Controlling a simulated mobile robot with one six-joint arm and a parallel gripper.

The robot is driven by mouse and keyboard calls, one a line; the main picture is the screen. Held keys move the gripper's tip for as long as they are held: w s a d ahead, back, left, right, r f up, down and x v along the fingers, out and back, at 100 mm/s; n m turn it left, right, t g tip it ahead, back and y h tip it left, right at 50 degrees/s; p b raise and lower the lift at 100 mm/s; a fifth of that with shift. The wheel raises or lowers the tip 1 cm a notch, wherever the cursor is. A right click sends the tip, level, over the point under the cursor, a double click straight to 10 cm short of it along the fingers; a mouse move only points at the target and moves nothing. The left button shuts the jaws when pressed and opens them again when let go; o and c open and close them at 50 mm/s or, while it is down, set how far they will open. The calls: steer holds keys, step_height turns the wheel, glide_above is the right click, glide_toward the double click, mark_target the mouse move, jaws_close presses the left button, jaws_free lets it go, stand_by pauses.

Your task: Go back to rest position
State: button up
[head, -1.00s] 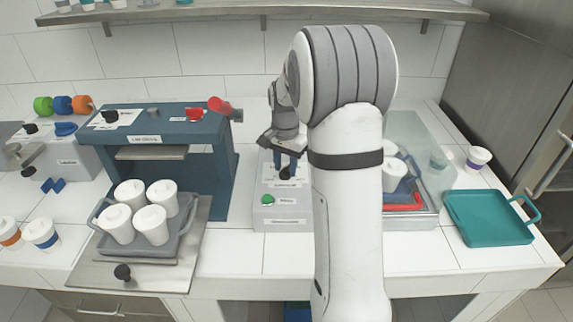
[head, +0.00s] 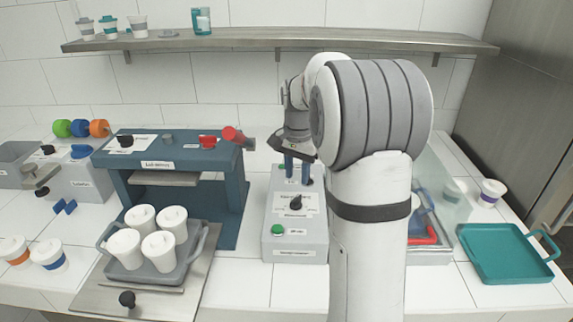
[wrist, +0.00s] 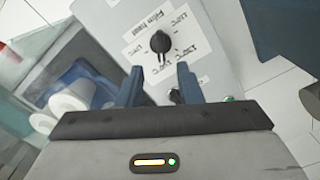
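My gripper (head: 297,172) is above the grey control box (head: 296,240) in the head view. Its two blue fingers are spread apart with nothing between them in the wrist view (wrist: 160,82). The box's black knob (head: 296,203) is clear of the fingers; it also shows just beyond the fingertips in the wrist view (wrist: 160,42). A green button (head: 277,230) is on the box's front. My arm hides part of the counter right of the box.
Left stands a blue lid machine (head: 180,150). In front of it, a grey tray (head: 193,255) holds several lidded white cups. Right are a clear-sided station with a red part (head: 422,240) and a teal tray (head: 505,250). A shelf (head: 280,40) runs above.

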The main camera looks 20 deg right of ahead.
steer(key=s+a+n+t, duration=0.1)
steer(key=s+a+n, duration=0.4)
steer(key=s, duration=0.7)
steer(key=s+a+n+t, duration=0.1)
steer(key=s+a+n, duration=0.4)
steer(key=s, duration=0.8)
steer(key=shift+a+f+n+t, duration=0.2)
steer(key=shift+a+n+t, duration=0.1)
steer(key=shift+a+t, duration=0.15)
steer(key=shift+s, duration=0.1)
